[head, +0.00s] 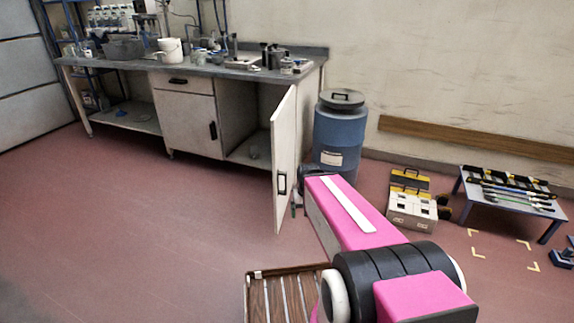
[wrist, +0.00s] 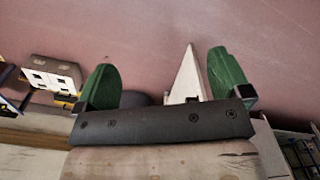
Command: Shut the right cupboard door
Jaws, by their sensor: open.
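The right cupboard door (head: 285,160) is a pale panel standing wide open, swung out from the workbench toward me. Its dark handle (head: 282,184) is low on the panel near the free edge. The open cupboard (head: 240,125) behind it shows a dim interior. My gripper (head: 297,206) is low beside the door's free edge, mostly hidden by my pink arm. In the wrist view my gripper (wrist: 165,72) has its green fingers spread apart. The door (wrist: 190,75) shows as a pale wedge between them, nearer the right finger; I cannot tell whether they touch.
A blue drum (head: 340,135) stands close behind the door, right of the workbench. A toolbox (head: 411,210) and a low table (head: 510,210) with tools are farther right. A slatted wooden thing (head: 262,295) is in front. The red floor (head: 150,220) left of the door is clear.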

